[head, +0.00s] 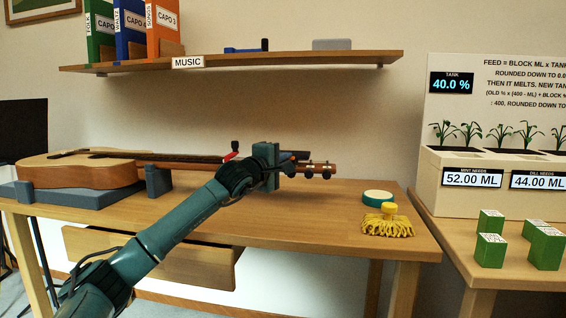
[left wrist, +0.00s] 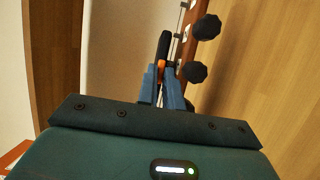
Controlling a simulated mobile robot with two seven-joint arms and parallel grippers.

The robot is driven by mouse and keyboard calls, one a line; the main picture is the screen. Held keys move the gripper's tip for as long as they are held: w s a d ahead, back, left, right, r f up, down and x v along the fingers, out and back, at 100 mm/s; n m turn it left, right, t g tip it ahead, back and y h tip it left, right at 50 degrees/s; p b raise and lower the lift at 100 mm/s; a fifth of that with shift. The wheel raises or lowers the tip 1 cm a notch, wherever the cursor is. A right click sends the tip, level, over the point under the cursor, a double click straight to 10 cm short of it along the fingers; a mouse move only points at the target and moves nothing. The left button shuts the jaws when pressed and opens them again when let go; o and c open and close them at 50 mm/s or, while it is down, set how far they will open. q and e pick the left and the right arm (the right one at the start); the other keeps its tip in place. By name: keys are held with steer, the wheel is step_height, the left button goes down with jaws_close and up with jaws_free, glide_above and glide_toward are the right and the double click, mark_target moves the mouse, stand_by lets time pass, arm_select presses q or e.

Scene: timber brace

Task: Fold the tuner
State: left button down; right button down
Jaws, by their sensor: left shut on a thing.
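A guitar (head: 90,172) lies on its back on a blue-grey stand (head: 75,195) on the wooden table, its neck pointing right. Its headstock (head: 321,168) with dark tuning pegs shows beyond my left gripper (head: 290,162). In the left wrist view, the blue fingers of my left gripper (left wrist: 168,88) are shut on a small black part with an orange patch, which looks like the tuner (left wrist: 163,48). It is beside the headstock (left wrist: 185,45) and its black pegs. In the head view the gripper mostly hides the tuner. My right gripper is not in view.
A red and black item (head: 232,151) sits on the neck. A green-rimmed round tin (head: 378,197) and a yellow mop-like brush (head: 388,222) lie at the table's right. A drawer (head: 150,258) stands open at the front. A shelf (head: 240,62) hangs above.

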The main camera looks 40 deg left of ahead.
arm_select(q)
steer(key=c, duration=1.5)
jaws_free()
steer(key=shift+f, duration=0.1)
steer(key=shift+c, duration=0.2)
